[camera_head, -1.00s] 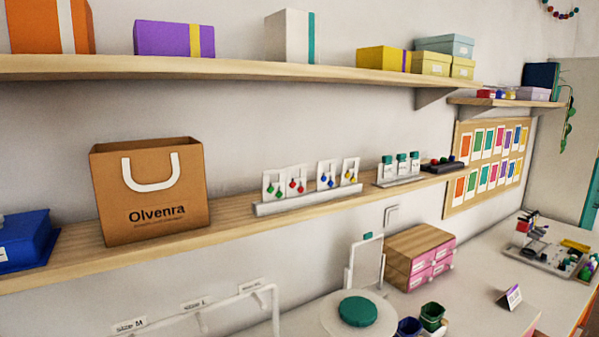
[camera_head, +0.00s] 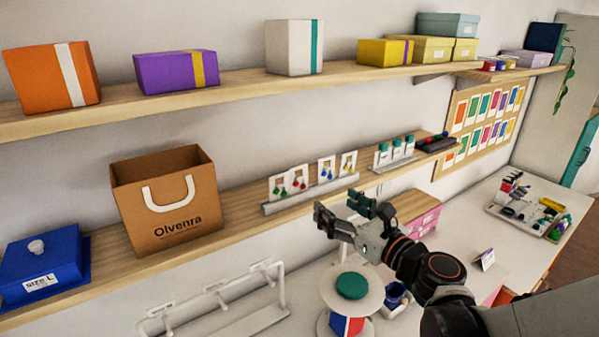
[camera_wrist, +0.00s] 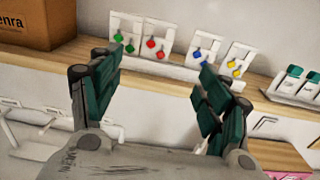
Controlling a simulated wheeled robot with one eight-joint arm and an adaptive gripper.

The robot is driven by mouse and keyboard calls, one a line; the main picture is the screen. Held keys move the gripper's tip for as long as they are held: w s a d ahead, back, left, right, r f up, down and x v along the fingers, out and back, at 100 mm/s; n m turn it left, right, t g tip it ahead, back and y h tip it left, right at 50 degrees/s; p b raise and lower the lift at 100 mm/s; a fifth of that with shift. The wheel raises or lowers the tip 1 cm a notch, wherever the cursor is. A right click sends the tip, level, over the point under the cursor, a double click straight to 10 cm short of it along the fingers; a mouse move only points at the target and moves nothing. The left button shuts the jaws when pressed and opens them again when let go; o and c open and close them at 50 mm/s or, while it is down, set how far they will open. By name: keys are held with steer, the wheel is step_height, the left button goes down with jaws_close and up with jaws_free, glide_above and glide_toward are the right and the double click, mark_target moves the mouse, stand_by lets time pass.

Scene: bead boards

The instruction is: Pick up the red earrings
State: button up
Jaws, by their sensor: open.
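The red earrings (camera_head: 299,184) hang on a white card, second from the left in a row of earring cards on the lower shelf. In the wrist view the red earrings (camera_wrist: 155,49) show between my open fingers, a little above and beyond them. Green earrings (camera_wrist: 124,42) hang on the card to their left, blue ones (camera_wrist: 198,53) and yellow ones (camera_wrist: 235,68) to their right. My gripper (camera_head: 340,212) is open and empty, in front of the shelf and apart from the cards. It also shows in the wrist view (camera_wrist: 160,95).
A grey card stand (camera_head: 313,194) holds the cards. A brown paper bag (camera_head: 168,200) stands left of it, and teal-topped items (camera_head: 395,152) stand right. The upper shelf (camera_head: 230,88) runs above. A white rack (camera_head: 215,308) and a round stand (camera_head: 352,290) are below.

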glide_toward(301, 183)
steer(key=x, duration=0.3)
steer(key=p+x, duration=0.1)
steer(key=x, duration=0.4)
steer(key=shift+a, duration=0.1)
steer(key=shift+s+r, duration=0.15)
steer(key=c, duration=0.6)
steer(key=shift+c, duration=0.4)
steer(key=shift+c, duration=0.9)
steer(key=shift+c, duration=1.1)
